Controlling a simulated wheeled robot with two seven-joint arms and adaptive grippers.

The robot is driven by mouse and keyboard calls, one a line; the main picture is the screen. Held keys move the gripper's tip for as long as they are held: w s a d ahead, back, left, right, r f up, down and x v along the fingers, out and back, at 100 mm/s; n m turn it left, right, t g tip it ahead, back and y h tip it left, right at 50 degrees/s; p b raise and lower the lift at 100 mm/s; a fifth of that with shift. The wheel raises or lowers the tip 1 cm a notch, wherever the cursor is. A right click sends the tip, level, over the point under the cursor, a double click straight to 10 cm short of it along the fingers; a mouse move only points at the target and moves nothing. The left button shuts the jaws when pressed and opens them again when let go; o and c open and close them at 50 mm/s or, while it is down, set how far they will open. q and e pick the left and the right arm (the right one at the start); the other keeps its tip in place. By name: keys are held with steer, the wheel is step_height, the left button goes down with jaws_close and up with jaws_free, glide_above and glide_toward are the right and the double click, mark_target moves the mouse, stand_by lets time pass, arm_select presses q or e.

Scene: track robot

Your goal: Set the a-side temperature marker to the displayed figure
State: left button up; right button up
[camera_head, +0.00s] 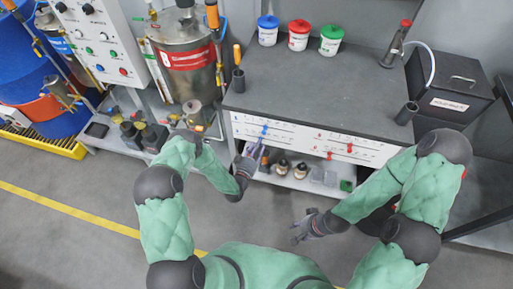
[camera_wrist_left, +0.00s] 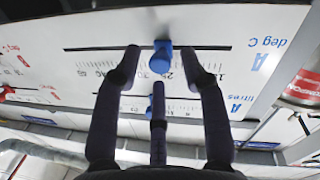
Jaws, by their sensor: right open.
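The A-side temperature marker (camera_wrist_left: 161,58) is a blue slider on the slot marked "deg C" of a white panel (camera_wrist_left: 255,40), upside down in the left wrist view. My left gripper (camera_wrist_left: 160,62) has two dark fingers apart, one on each side of the blue marker, with visible gaps. A third finger points up below, partly over the lower blue litres marker (camera_wrist_left: 149,106). In the head view my left gripper (camera_head: 250,160) is at the panel front. My right gripper (camera_head: 302,228) is open and empty. I cannot make out a displayed figure.
Red markers (camera_head: 350,147) sit on the panel's right half. A shelf (camera_head: 285,183) with small items is under the panel. A steel tank (camera_head: 190,60) stands left; the floor in front is clear.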

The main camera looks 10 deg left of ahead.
arm_select(q)
steer(key=s+a, duration=0.2)
steer(key=s, duration=0.9)
steer(key=shift+s+a, duration=0.15)
steer(key=shift+s, duration=0.25)
steer(key=s+d+f+g, duration=0.2)
steer(key=d+f+g, duration=0.1)
steer(key=f+g, duration=0.4)
steer(key=s+d+r+g, duration=0.1)
steer(key=s+r+g, duration=0.1)
steer(key=s+g, duration=0.3)
steer(key=s+d+r+g, duration=0.2)
steer(key=s+g, duration=0.3)
steer(key=s, duration=0.6)
steer(key=shift+s+r+h, duration=0.2)
steer(key=shift+s+h, duration=0.1)
